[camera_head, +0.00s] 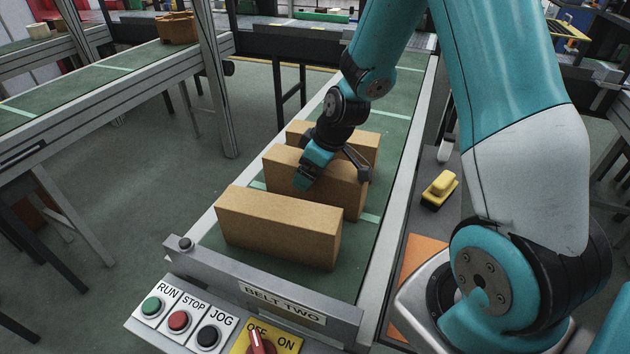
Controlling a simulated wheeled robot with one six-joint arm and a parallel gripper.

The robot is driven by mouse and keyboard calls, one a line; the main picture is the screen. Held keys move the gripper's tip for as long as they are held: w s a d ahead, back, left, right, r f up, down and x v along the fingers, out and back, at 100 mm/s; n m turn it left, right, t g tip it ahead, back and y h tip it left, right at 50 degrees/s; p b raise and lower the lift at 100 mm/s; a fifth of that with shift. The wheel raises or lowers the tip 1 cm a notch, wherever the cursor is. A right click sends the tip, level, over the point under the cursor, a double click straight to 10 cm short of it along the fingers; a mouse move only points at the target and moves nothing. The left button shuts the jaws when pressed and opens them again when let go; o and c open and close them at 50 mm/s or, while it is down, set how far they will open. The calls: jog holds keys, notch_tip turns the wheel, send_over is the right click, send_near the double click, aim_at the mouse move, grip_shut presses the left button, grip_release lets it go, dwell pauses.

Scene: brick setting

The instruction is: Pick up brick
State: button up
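Three tan bricks stand one behind another on the green belt. The near brick (277,228) is closest to the belt's front end. The middle brick (335,196) stands behind it, and the far brick (367,146) is partly hidden behind the middle brick and my gripper. My gripper (334,178) is at the middle brick, with its fingers spread apart. The teal finger overlaps the brick's near face in the picture, and the dark finger is by its right end. I cannot tell whether either finger touches the brick. My gripper hides part of the brick's top.
A control panel (215,322) with buttons and a switch is at the belt's front end, by a raised end plate (240,290). A yellow-and-black object (440,190) lies right of the belt. Another belt (95,78) at left carries a brown object (177,28).

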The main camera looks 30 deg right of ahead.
jog(key=c, duration=1.4)
jog(key=shift+w+r, duration=0.1)
grip_shut()
